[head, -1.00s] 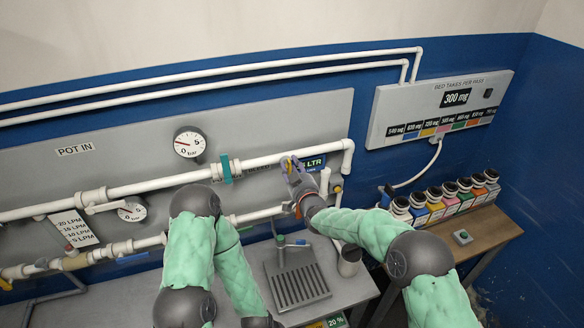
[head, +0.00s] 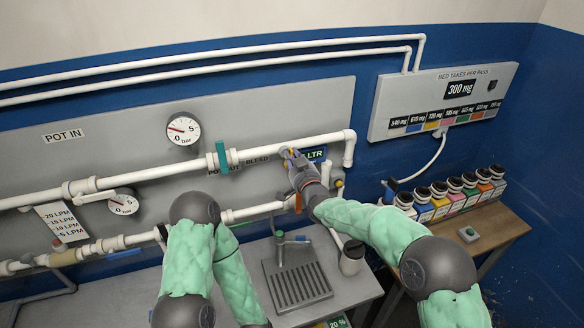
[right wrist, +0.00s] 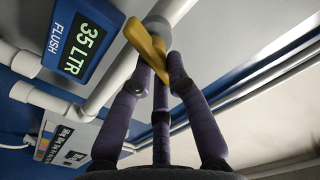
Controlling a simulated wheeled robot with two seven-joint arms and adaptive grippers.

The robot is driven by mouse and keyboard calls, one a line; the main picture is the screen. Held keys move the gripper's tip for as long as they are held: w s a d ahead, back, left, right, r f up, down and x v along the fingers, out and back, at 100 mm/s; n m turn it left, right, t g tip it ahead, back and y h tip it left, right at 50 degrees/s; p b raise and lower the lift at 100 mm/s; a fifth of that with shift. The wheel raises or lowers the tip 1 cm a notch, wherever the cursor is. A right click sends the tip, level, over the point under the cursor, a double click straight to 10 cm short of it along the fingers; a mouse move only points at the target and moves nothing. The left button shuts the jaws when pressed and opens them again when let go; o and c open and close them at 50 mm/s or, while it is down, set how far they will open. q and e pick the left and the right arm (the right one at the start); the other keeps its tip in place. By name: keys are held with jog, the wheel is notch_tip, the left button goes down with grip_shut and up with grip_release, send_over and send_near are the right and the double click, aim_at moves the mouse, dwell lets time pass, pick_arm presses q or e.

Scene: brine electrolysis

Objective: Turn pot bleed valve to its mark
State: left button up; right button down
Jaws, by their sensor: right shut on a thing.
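The pot bleed valve has a yellow handle (right wrist: 149,49) on a white pipe, seen close in the right wrist view. In the head view only a small bit of the handle (head: 285,152) shows, beside the partly covered "bleed" label (head: 257,163). My right gripper (head: 291,158) is shut on the handle, its purple fingers around it in the right wrist view (right wrist: 163,72). The valve's mark cannot be made out. My left arm hangs at the lower middle, and its gripper is out of view.
White pipes (head: 130,178) run along the grey panel, with a teal-handled valve (head: 221,157) left of my right gripper. A pressure gauge (head: 183,129) hangs above. Below are a drain grid (head: 297,286) and a metal cup (head: 352,257). Several bottles (head: 440,203) line the right bench.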

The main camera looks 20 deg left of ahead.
jog(key=shift+w+d+f+m+b, duration=0.1)
jog(key=shift+f+m+b, duration=0.25)
jog(key=shift+m+b, duration=2.7)
jog(key=shift+w+d+f+m+b, duration=0.25)
jog(key=shift+m+b, duration=1.5)
jog(key=shift+b, duration=2.45)
jog(key=shift+s+f+m+b, duration=0.15)
jog(key=shift+f+m+b, duration=0.25)
jog(key=shift+m+b, duration=2.65)
jog(key=shift+n+b, duration=0.55)
jog(key=shift+b, duration=0.05)
jog(key=c, duration=1.2)
grip_release()
jog(key=v, duration=1.2)
